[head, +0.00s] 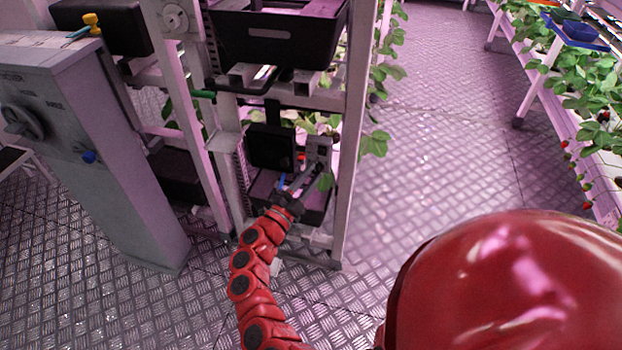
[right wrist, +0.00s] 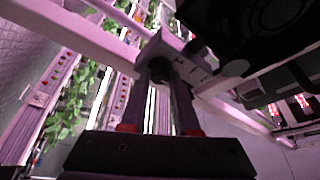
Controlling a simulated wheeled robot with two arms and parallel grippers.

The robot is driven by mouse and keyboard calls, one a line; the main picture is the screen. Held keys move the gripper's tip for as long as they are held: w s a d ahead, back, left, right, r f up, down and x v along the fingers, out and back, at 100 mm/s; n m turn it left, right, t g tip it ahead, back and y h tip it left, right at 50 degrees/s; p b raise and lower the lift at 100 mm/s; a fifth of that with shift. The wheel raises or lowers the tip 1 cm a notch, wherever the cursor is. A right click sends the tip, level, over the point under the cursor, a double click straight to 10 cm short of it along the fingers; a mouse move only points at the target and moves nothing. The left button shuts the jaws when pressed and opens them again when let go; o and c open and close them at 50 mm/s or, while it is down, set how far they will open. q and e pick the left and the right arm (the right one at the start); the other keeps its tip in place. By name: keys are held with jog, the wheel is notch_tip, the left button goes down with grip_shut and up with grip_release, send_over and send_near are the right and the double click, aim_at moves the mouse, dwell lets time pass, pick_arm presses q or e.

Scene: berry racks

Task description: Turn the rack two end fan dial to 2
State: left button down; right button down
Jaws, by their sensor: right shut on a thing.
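The fan dial is a small dark knob (right wrist: 157,69) on a light grey box, seen in the right wrist view. The same grey control box (head: 319,147) sits low on the rack end in the head view, beside a black fan housing (head: 271,147). My right gripper (head: 304,178) reaches up to the box from below. In the right wrist view my right gripper (right wrist: 160,80) has one finger on each side of the knob and is shut on it. The knob's pointer and the numbers are too small to read. My left gripper is not in view.
A grey cabinet (head: 100,150) with a large knob stands at the left. A black crate (head: 280,38) is on the rack above the box. White rack posts (head: 352,130) flank the box. Plants grow on a rack (head: 545,80) at the right. The metal floor between is clear.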

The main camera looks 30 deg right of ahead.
jog(key=shift+m, duration=0.3)
jog(key=c, duration=0.7)
grip_release()
jog(key=shift+o, duration=0.2)
jog(key=p+v, duration=0.2)
jog(key=v, duration=1.5)
jog(key=shift+a, duration=0.25)
jog(key=shift+r, duration=0.1)
